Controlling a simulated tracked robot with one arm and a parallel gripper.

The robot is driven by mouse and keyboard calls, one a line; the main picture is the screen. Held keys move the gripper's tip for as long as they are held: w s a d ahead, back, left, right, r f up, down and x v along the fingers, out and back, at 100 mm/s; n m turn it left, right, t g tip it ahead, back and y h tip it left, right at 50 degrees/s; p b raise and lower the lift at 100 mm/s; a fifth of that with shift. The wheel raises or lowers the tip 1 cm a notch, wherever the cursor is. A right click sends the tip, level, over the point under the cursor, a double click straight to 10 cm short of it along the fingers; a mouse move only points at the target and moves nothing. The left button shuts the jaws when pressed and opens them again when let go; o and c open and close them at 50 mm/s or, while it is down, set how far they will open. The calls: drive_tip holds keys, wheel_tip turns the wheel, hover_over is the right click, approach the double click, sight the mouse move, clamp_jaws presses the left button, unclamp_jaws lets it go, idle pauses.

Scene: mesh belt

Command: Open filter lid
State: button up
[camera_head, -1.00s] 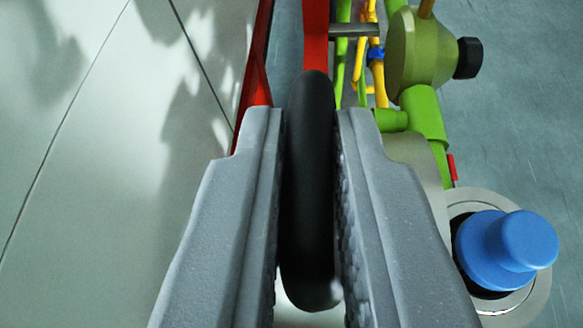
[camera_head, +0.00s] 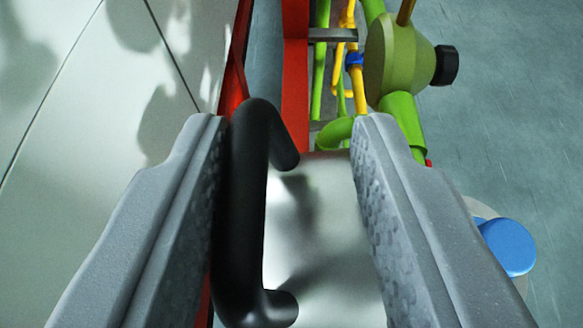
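My gripper (camera_head: 285,150) is open, with its two grey fingers wide apart. A black bar handle (camera_head: 242,210) stands between the fingers, close beside the left one; I cannot tell whether they touch. The handle's two ends bend to the right toward a shiny metal surface (camera_head: 325,240), which appears to be the filter lid. The right finger is well clear of the handle. The fingers hide the sides of the metal surface.
A red frame (camera_head: 295,90) runs behind the handle, with a pale panel (camera_head: 70,160) at left. Green pipes (camera_head: 403,120), yellow pipes (camera_head: 356,75) and an olive housing with a black knob (camera_head: 446,65) stand at upper right. A blue knob (camera_head: 510,247) is partly hidden by the right finger.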

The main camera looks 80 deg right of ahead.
drive_tip(key=b+v, duration=0.3)
drive_tip(key=v, duration=1)
drive_tip(key=shift+a, duration=0.4)
drive_tip(key=shift+r, duration=0.15)
